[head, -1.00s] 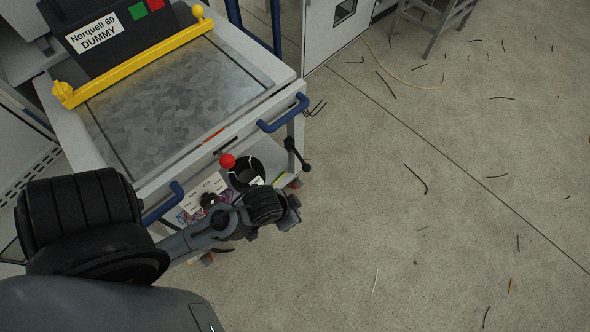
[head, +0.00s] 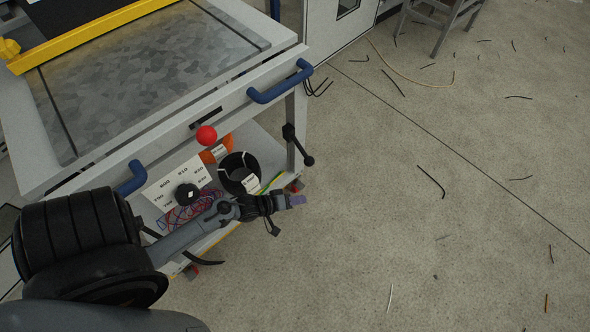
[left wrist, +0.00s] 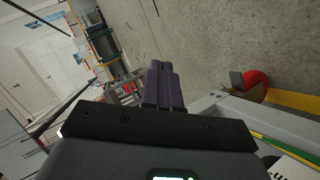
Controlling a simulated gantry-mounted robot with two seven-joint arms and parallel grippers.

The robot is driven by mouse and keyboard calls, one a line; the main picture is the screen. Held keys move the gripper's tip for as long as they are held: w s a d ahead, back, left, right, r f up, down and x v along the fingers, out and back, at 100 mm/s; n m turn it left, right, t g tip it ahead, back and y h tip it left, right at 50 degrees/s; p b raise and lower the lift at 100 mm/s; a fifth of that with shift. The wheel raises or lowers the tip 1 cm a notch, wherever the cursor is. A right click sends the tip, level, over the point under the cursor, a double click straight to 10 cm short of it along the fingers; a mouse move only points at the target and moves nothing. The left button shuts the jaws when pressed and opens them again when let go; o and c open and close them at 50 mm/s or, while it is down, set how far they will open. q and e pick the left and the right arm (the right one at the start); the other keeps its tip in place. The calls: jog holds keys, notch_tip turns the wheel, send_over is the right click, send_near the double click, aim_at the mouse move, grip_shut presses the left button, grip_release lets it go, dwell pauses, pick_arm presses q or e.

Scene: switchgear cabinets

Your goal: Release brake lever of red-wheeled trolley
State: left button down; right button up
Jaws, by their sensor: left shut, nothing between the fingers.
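The trolley (head: 88,166) has a grey metal top, blue handles and a lower shelf, and fills the left of the head view. A red wheel (head: 297,185) shows at its near right corner. In the left wrist view a red wheel (left wrist: 257,84) with a small grey tab (left wrist: 237,78) lies right of the fingers; I cannot tell whether the tab is the brake lever. A black lever (head: 298,145) with a ball end sits on the right post. My left gripper (head: 297,200) is shut and empty, just below the corner wheel in the picture, apart from it. My right gripper is out of view.
The lower shelf holds a black spool (head: 239,173), a labelled card (head: 177,181) and coloured wires. Cable scraps lie on the otherwise open floor (head: 430,240) to the right. A grey stool (head: 440,20) stands at the back.

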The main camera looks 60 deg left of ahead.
pick_arm(q)
jog(key=s+a+r+n+t, duration=0.2)
jog(key=s+a+n+t, duration=0.5)
jog(key=a+n, duration=0.4)
jog(key=shift+s+a+n+t+y, duration=0.2)
jog(key=shift+a+n+t+y, duration=0.15)
jog(key=shift+n, duration=1.15)
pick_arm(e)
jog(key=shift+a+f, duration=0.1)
